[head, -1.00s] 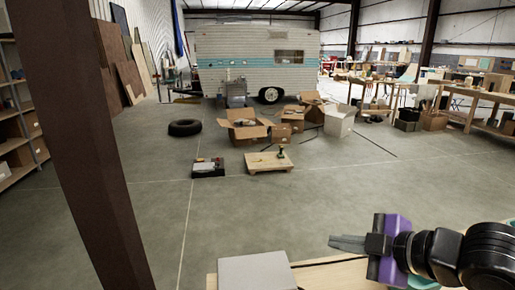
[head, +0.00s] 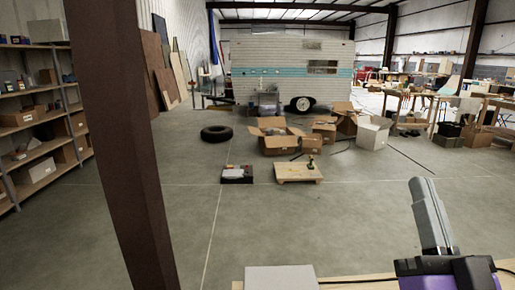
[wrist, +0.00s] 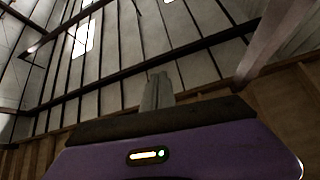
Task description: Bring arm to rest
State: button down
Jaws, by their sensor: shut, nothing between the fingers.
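My gripper (head: 432,215) is at the lower right of the head view, with its grey fingers pointing up and its purple body at the bottom edge. The fingers are together and hold nothing. In the wrist view the closed fingers (wrist: 158,92) point up toward the ceiling, above the dark and purple gripper body. Most of my arm is out of view below the frame. The gripper is clear of the objects around it.
A brown steel post (head: 125,150) stands at the left, near shelves (head: 38,125). A light box (head: 281,279) sits at the bottom edge. Cardboard boxes (head: 276,144), a tire (head: 216,132), a low wooden platform (head: 297,172) and a camper (head: 285,75) stand farther off. The floor between is open.

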jog(key=s+f+m+g+h, duration=0.2)
jog(key=s+f+g, duration=0.1)
jog(key=s+f, duration=0.55)
jog(key=s+f+m+g+h, duration=0.2)
jog(key=s+f, duration=0.3)
jog(key=f, duration=0.6)
jog(key=s+a+f+n+g+y, duration=0.1)
jog(key=s+f+n+g+y, duration=0.1)
jog(key=s+f, duration=0.4)
jog(key=s+a+f+n+g+y, duration=0.2)
jog(key=s+f+n, duration=0.3)
jog(key=s, duration=0.7)
notch_tip(320, 180, down, 2)
jog(key=shift+f+g+y, duration=0.2)
jog(key=shift+g+y, duration=0.5)
jog(key=shift+g, duration=0.2)
